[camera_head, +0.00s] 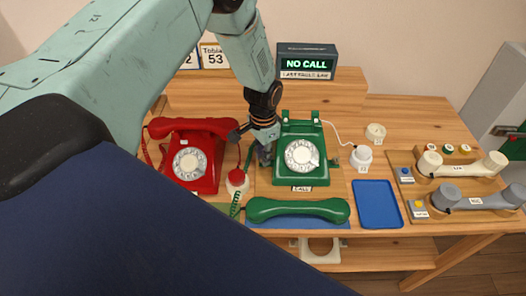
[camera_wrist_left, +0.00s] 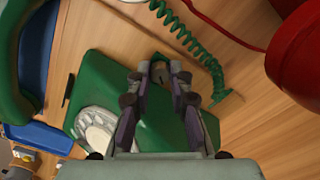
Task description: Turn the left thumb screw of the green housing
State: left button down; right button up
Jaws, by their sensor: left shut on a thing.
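The green housing (camera_head: 300,130) is a dial phone body with a white dial (camera_head: 302,155), upright on the wooden table with its cradle empty. It also shows in the wrist view (camera_wrist_left: 112,72). My left gripper (camera_head: 266,153) reaches down at the housing's left side. In the wrist view my left gripper (camera_wrist_left: 158,78) is shut on the left thumb screw (camera_wrist_left: 158,72), which is mostly hidden between the fingertips. The screw's turn angle cannot be told. A small metal piece (camera_head: 335,163) sticks out at the housing's right side. My right gripper is not in view.
A red phone (camera_head: 215,140) stands close left of my gripper. A green handset (camera_head: 298,210) with a coiled cord (camera_head: 236,204) lies in front. A blue tray (camera_head: 377,204) and grey and white handsets (camera_head: 478,198) are to the right. A sign (camera_head: 307,62) reads NO CALL.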

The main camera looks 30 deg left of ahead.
pick_arm(q)
jog(key=shift+w+r+n, duration=0.1)
jog(key=shift+w+n, duration=0.05)
jog(key=shift+n, duration=0.55)
jog(key=c, duration=1.2)
grip_release()
jog(key=shift+r, duration=3.95)
